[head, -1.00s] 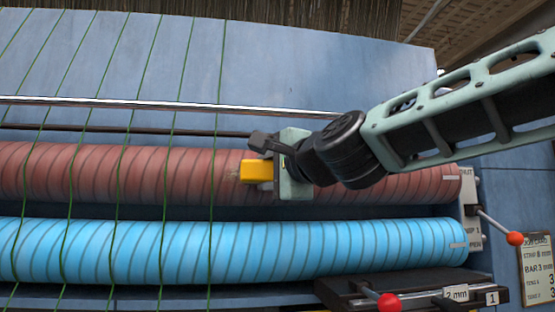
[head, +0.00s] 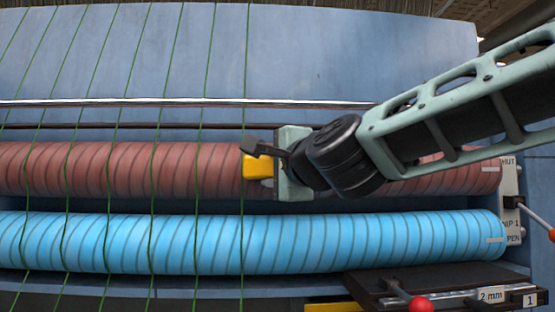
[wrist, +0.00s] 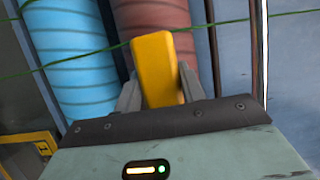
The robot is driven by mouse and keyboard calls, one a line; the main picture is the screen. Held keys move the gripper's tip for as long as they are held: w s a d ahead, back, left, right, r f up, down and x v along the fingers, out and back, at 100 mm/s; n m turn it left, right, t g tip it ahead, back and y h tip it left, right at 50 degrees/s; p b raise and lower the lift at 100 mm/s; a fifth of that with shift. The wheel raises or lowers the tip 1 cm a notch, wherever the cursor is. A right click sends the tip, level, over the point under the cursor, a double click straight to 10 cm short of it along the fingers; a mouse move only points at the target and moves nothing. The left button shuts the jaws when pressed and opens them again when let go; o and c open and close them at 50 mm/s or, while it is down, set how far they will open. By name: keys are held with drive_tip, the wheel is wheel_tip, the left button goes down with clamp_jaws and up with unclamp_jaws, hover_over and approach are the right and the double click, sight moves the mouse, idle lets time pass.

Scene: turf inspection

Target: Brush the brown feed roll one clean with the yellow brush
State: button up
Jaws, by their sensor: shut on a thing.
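The brown feed roll (head: 110,168) is a long reddish-brown cylinder with spiral grooves, running across the head view above a blue roll. My gripper (head: 268,175) is shut on the yellow brush (head: 256,166), at the front of the brown roll, right of its middle. In the wrist view the brush (wrist: 157,68) stands between the two fingers, with the brown roll (wrist: 165,15) behind it. The bristles are hidden, so I cannot tell whether they touch the roll. My gripper and arm cover part of the roll.
The blue roll (head: 130,243) lies just below. Green strands (head: 155,120) hang down across both rolls on the left, one close to the brush. A metal bar (head: 120,102) runs above. Red-knobbed levers (head: 420,304) and a plate marked NIP 1 (head: 510,205) are at right.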

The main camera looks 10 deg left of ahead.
sight(255, 167)
drive_tip(key=shift+s+a+p, duration=0.25)
drive_tip(key=shift+a+p, duration=0.25)
drive_tip(key=shift+a, duration=0.25)
drive_tip(key=shift+s+a+p, duration=0.2)
drive_tip(key=shift+a+p, duration=0.3)
drive_tip(key=shift+a, duration=0.25)
drive_tip(key=shift+w, duration=0.1)
drive_tip(key=shift+d+b, duration=0.1)
drive_tip(key=shift+b, duration=0.2)
